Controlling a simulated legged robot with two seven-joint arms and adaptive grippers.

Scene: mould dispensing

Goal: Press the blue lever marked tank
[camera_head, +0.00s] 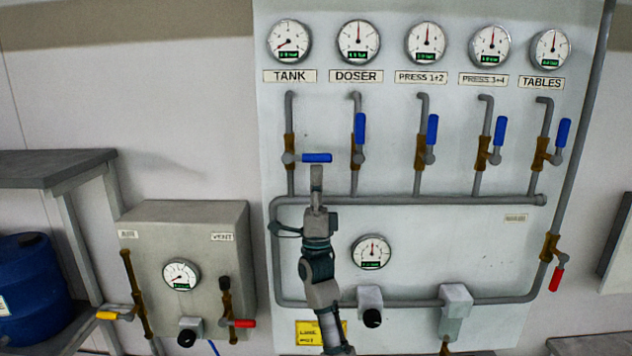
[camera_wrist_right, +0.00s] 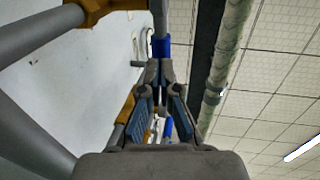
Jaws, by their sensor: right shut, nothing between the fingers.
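The tank lever (camera_head: 317,158) has a blue handle that lies level, pointing right from its brass valve (camera_head: 290,150) under the TANK label (camera_head: 290,76). My right gripper (camera_head: 316,172) points up just below the handle, shut and empty. In the right wrist view the blue tank handle (camera_wrist_right: 161,46) shows just beyond my right fingertips (camera_wrist_right: 161,66). I cannot tell whether they touch it. My left gripper is not in view.
Several other blue levers, such as the DOSER lever (camera_head: 360,128), stand nearly upright to the right. A grey pipe (camera_head: 420,200) runs across the panel behind my right arm. A grey control box (camera_head: 185,222) is at the lower left, with a blue drum (camera_head: 30,285) beyond it.

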